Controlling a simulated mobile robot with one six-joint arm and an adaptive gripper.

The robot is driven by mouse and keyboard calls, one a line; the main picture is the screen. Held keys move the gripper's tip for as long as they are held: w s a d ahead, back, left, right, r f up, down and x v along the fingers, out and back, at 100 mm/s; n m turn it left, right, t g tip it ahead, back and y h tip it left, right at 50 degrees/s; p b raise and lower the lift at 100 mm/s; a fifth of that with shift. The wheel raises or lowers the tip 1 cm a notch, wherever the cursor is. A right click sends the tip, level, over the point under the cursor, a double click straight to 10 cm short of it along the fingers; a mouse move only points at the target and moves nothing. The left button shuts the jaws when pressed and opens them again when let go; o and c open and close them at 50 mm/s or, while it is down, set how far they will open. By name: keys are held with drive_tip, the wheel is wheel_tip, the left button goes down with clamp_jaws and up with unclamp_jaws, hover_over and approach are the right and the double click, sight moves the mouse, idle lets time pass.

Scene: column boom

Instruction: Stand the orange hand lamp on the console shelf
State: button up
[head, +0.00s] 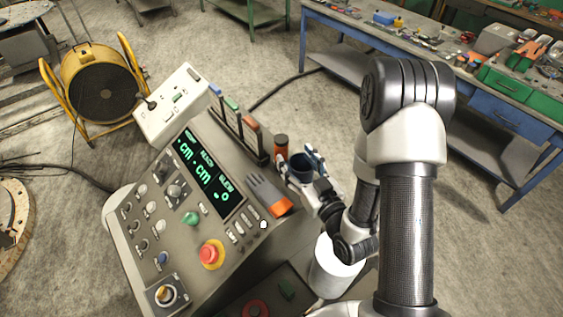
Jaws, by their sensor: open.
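A small upright cylinder with a dark top and orange body (281,147), which looks like the orange hand lamp, stands at the right edge of the console shelf (262,172). My gripper (298,158) is open just right of and in front of it. The left finger overlaps the lamp's lower part in the picture; I cannot tell whether they touch. The lamp's base is partly hidden.
A grey glove with an orange cuff (268,194) lies on the console, left of my gripper. The console panel (165,215) has a red stop button (211,253). A blue workbench (400,40) stands behind right.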

sight(285, 144)
drive_tip(key=shift+f+b+x, duration=0.15)
drive_tip(key=shift+b+x, duration=0.75)
drive_tip(key=shift+b, duration=1.1)
drive_tip(key=shift+f+b+x, duration=0.15)
drive_tip(key=shift+b+x, duration=0.8)
drive_tip(key=shift+b, duration=1)
drive_tip(key=shift+w+a+r+b, duration=0.2)
drive_tip(key=shift+w+b, duration=0.15)
drive_tip(key=shift+b, duration=0.35)
drive_tip(key=x, duration=0.5)
drive_tip(key=shift+w+d+f+p, duration=0.1)
drive_tip(key=shift+w+f+p, duration=0.05)
drive_tip(key=shift+f+p, duration=0.15)
drive_tip(key=shift+c, duration=0.3)
clamp_jaws()
